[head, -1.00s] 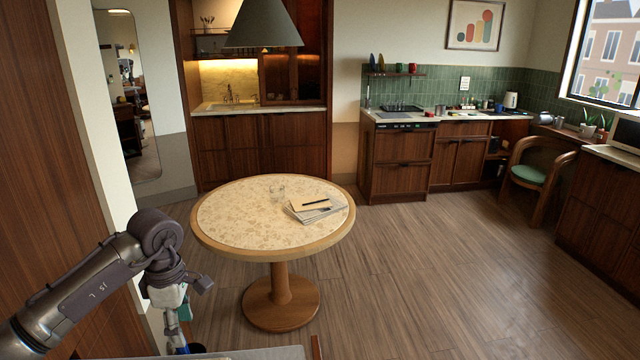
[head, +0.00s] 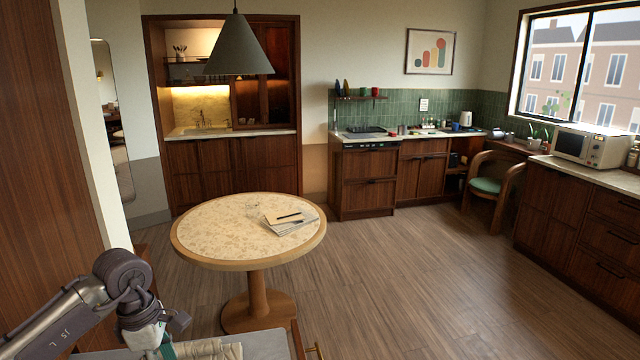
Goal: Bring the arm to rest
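My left arm (head: 70,315) comes in from the lower left, bent at a joint, with its wrist pointing down. My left gripper (head: 160,345) is at the bottom edge, above a grey surface (head: 262,345) close to me. Its fingertips are cut off or hidden, so I cannot tell whether it is open or shut. A teal patch (head: 166,351) shows beside it, and a pale beige item (head: 215,350), partly cut off, lies on the grey surface. My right arm and gripper are out of view.
A grey lamp (head: 238,50) hangs above. A green-seated chair (head: 485,186) and a microwave (head: 590,147) are at right. The middle floor is clear.

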